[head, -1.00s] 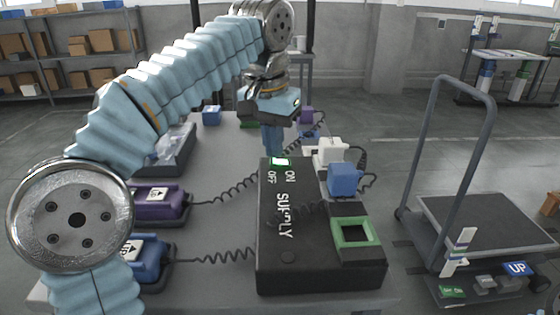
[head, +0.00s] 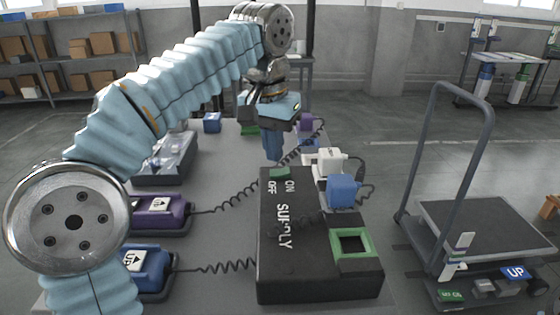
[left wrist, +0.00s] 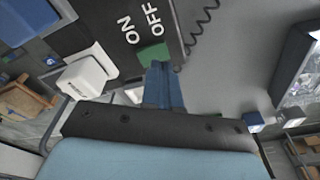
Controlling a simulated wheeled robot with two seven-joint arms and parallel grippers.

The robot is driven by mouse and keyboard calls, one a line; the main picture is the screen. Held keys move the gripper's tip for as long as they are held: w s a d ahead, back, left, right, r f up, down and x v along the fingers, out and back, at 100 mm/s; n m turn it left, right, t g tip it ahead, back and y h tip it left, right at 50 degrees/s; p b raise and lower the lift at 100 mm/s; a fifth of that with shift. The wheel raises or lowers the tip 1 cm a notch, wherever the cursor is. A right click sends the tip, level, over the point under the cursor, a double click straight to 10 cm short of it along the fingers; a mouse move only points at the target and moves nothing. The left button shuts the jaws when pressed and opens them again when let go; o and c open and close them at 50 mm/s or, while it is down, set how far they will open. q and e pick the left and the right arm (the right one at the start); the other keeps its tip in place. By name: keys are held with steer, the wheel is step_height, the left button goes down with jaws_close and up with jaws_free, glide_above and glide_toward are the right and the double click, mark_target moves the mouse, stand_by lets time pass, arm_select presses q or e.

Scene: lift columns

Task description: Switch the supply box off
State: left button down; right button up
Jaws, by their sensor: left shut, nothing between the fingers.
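The black supply box (head: 285,270) lies on the grey table with its ON and OFF lettering at the far end. Its green switch (head: 279,174) is dark, not glowing. My left gripper (head: 272,150) is shut and empty, pointing down just beyond the switch end of the box. In the left wrist view the blue fingertips (left wrist: 160,72) are right beside the green switch (left wrist: 153,54), near the OFF lettering; I cannot tell whether they touch it. The supply box (left wrist: 110,20) shows there too. My right gripper is out of view.
A purple pendant (head: 165,212) and a blue pendant (head: 150,268) with coiled cables lie left of the box. A blue plug (head: 342,190) and a white plug (head: 328,160) stand at its right. A grey cart (head: 480,225) stands on the floor at right.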

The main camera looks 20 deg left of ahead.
mark_target(274, 172)
arm_select(q)
steer(key=shift+r, duration=2.35)
